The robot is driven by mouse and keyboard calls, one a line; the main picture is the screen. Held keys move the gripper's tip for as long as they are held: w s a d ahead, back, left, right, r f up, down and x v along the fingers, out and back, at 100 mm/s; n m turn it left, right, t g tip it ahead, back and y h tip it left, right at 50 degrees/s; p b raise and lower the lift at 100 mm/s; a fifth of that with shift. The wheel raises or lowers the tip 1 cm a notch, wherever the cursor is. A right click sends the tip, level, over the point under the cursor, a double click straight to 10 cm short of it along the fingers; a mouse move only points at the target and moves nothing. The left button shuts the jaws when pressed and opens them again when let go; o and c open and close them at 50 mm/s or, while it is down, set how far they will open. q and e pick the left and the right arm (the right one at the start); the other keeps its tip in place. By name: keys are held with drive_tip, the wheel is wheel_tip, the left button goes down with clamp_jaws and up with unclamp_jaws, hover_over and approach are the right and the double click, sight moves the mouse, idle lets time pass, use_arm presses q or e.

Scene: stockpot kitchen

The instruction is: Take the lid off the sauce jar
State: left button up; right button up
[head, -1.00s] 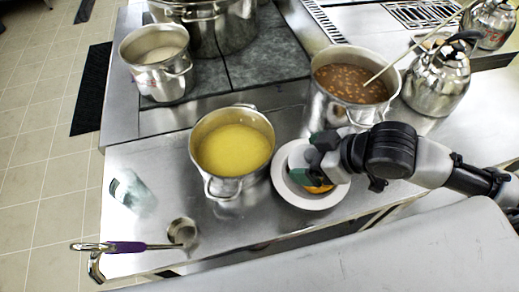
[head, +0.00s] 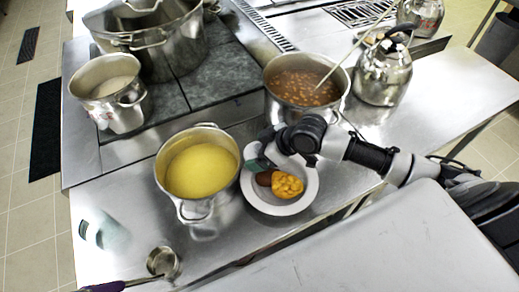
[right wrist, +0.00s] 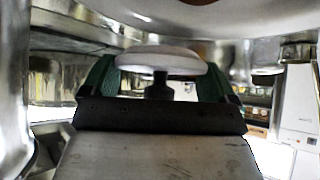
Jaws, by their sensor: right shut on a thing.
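My right gripper (head: 258,153) is at the back left edge of a plate, between the yellow-filled pot and the bean pot. In the right wrist view the gripper (right wrist: 160,72) has its green fingers shut on a white, rounded, lid-like thing (right wrist: 160,58). A dark stem shows below its middle. I cannot tell for sure whether it is the sauce jar's lid. I cannot clearly make out the sauce jar. A pale, see-through container (head: 104,232) with a green end is on the counter at the left. My left gripper is out of view.
The plate (head: 285,208) holds brown and orange food. The yellow-filled pot (head: 205,208) stands left of it, the bean pot (head: 285,108) behind. A kettle (head: 383,75) is at the back right. A ladle (head: 163,262) lies in front. Free counter lies at the right.

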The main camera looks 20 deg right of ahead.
drive_tip(key=shift+f, duration=0.35)
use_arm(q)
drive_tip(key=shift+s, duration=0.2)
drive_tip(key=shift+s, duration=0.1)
use_arm(e)
drive_tip(key=shift+f, duration=0.15)
drive_tip(key=shift+f, duration=0.5)
drive_tip(key=o, duration=0.8)
drive_tip(key=shift+c, duration=0.2)
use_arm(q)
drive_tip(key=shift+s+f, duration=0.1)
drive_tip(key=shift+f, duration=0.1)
use_arm(e)
drive_tip(key=shift+r, duration=0.1)
